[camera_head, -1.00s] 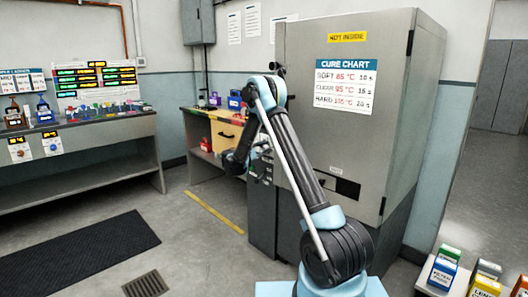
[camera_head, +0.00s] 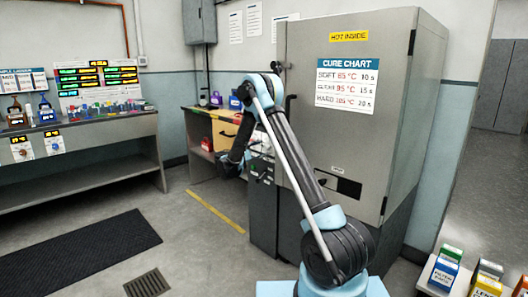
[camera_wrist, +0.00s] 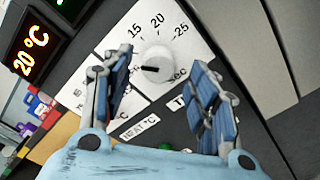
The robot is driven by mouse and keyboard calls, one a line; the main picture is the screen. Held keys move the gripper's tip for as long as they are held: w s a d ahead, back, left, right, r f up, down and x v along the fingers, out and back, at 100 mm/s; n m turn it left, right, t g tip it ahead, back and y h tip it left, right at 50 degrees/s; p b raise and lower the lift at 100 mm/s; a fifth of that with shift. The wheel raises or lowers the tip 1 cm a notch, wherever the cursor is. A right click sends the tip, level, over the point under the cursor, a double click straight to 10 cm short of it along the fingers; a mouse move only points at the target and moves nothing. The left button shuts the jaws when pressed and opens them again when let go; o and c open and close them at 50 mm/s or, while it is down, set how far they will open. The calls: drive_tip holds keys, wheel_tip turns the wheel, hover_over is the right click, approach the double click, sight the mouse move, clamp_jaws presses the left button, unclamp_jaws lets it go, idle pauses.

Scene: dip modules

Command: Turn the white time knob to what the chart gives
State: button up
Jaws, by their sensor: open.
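The white time knob (camera_wrist: 157,63) sits on a white dial plate marked 15, 20, 25 and "sec" in the wrist view. A dark mark on the knob points toward the left of the picture. My gripper (camera_wrist: 161,72) is open, its blue-padded fingers on either side of the knob; I cannot tell whether they touch it. In the head view my gripper (camera_head: 234,164) is at the oven's left front, and the knob is hidden. The cure chart (camera_head: 347,86) on the oven door reads SOFT 85 °C 10 s, a blurred middle row 95 °C 15 s, HARD 105 °C 20 s.
The grey oven (camera_head: 300,90) carries a "HOT INSIDE" sign. A bench (camera_head: 85,135) with dials and bottles stands left. Coloured boxes (camera_head: 443,270) stand at lower right.

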drive_tip(key=v, duration=0.7)
drive_tip(key=shift+s+a+f, duration=0.1)
drive_tip(key=shift+s+a, duration=0.05)
